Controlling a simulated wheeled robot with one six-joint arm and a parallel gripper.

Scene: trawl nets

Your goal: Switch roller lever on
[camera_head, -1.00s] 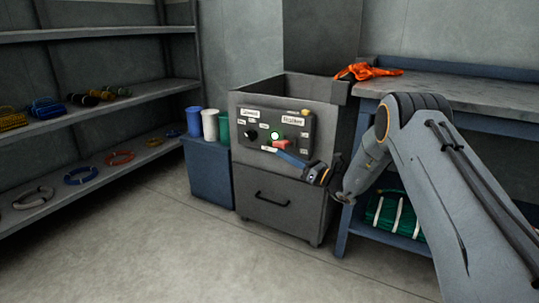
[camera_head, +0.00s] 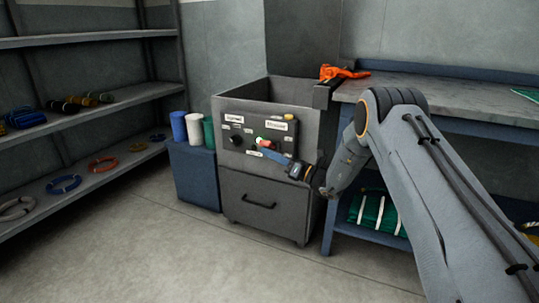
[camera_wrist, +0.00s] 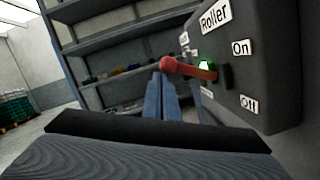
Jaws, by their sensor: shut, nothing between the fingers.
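The roller lever (camera_wrist: 190,68) is a red lever with a round knob. It sticks out from the dark panel (camera_wrist: 265,70) beside a slot, between the "On" label (camera_wrist: 240,47) and the "Off" label (camera_wrist: 249,104); its exact setting is hard to tell. It also shows as a small red spot in the head view (camera_head: 264,141). My gripper (camera_wrist: 161,86) is shut and empty, its blue fingers just below the lever's knob. Whether they touch it is unclear. In the head view my gripper (camera_head: 262,149) reaches from the right across the panel's lower part.
A lit green lamp (camera_wrist: 206,66) sits behind the lever. A black knob (camera_head: 236,141) is on the panel's left. The floor in front is clear.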

